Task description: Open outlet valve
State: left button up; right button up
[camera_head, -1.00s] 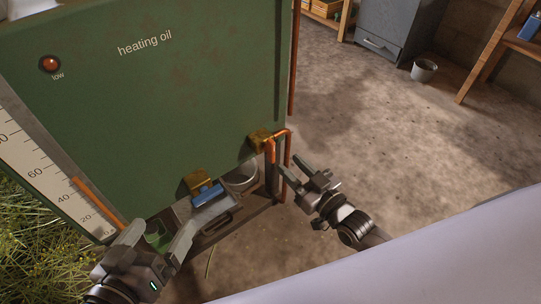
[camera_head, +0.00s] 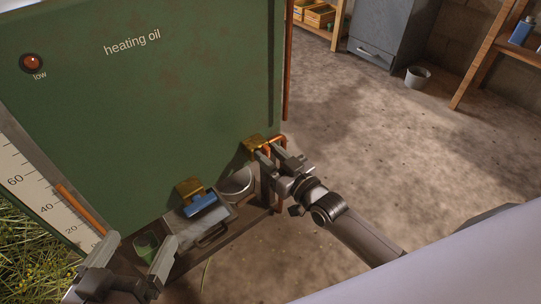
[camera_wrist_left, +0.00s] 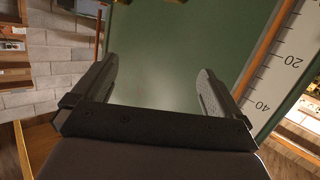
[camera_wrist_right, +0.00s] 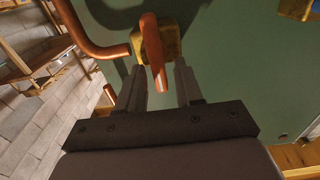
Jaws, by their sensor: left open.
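A brass valve body (camera_head: 254,142) sits low on the right edge of the green tank (camera_head: 150,100); no label shows on it. In the right wrist view the brass body (camera_wrist_right: 167,42) has a copper-coloured lever (camera_wrist_right: 154,52) in front. My right gripper (camera_head: 271,153) is at this valve. In its wrist view (camera_wrist_right: 160,68) the jaws are partly apart, the lever lies between them, and narrow gaps seem to show. My left gripper (camera_head: 131,254) is open and empty before the tank's lower left; its wrist view (camera_wrist_left: 160,85) shows only tank between the fingers.
A second brass fitting (camera_head: 190,187) with a blue handle (camera_head: 201,204) is between the grippers. A metal cup (camera_head: 238,182) and a tray stand below the tank. A scale (camera_head: 35,190) is at left. The floor on the right is clear; a bucket (camera_head: 417,77) stands far back.

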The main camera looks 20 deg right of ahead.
grip_shut()
